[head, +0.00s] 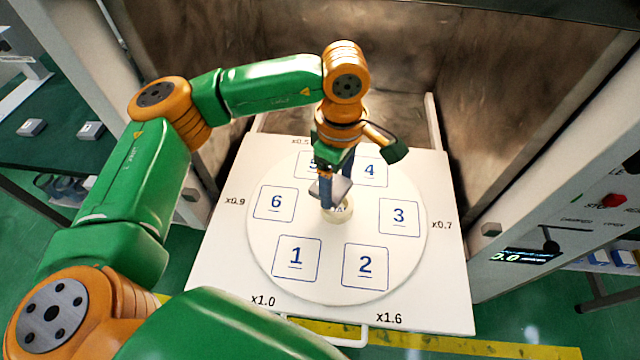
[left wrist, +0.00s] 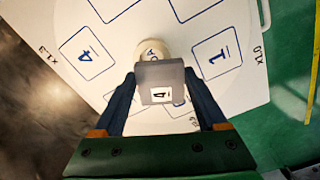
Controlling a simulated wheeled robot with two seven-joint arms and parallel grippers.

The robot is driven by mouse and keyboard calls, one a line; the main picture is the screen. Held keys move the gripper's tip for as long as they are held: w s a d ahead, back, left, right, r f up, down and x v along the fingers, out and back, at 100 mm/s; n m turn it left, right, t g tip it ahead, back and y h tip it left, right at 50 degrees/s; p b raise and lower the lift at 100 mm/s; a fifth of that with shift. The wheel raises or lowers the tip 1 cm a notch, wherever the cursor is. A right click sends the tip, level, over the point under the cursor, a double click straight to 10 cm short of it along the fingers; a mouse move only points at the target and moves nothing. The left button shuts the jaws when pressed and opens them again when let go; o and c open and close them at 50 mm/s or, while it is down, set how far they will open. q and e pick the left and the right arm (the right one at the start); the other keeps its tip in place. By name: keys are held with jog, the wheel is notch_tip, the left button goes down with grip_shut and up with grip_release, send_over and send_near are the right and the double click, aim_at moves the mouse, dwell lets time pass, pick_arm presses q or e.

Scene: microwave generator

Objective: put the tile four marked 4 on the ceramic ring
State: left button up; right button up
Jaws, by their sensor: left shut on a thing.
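My left gripper (head: 331,190) is shut on a small grey tile (head: 341,188). In the left wrist view the tile (left wrist: 160,74) is between the two fingers (left wrist: 160,95), and its white label reads 4. The ceramic ring (head: 342,213) is cream coloured and sits at the middle of the white round plate (head: 325,275). The tile is over the ring and partly hides it; the ring's edge shows behind the tile in the left wrist view (left wrist: 152,50). I cannot tell whether tile and ring touch. My right gripper is not in view.
The round plate has numbered squares and lies on a white tray (head: 455,295) with a front handle. Brown chamber walls (head: 510,90) rise behind. A control panel (head: 550,235) with a red button stands at the right. Grey blocks (head: 32,127) lie on the dark table at the left.

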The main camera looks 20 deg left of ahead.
aim_at(343, 203)
pick_arm(q)
jog(key=n, duration=0.1)
jog(key=w+n, duration=0.1)
jog(key=n, duration=0.1)
jog(key=d+n, duration=0.1)
jog(key=shift+w+r+n, duration=0.15)
jog(key=shift+w+n, duration=0.15)
jog(key=shift+w, duration=0.05)
jog(key=shift+w+f, duration=0.1)
jog(key=shift+f, duration=0.4)
notch_tip(343, 203, down, 4)
jog(key=b, duration=0.3)
jog(key=shift+f, duration=0.1)
jog(key=shift+f+b, duration=0.3)
jog(key=shift+b, duration=0.1)
jog(key=shift+r, duration=0.1)
jog(key=shift+f+b, duration=0.25)
jog(key=shift+b, duration=0.15)
jog(key=o, duration=1.5)
jog(key=shift+c, duration=0.2)
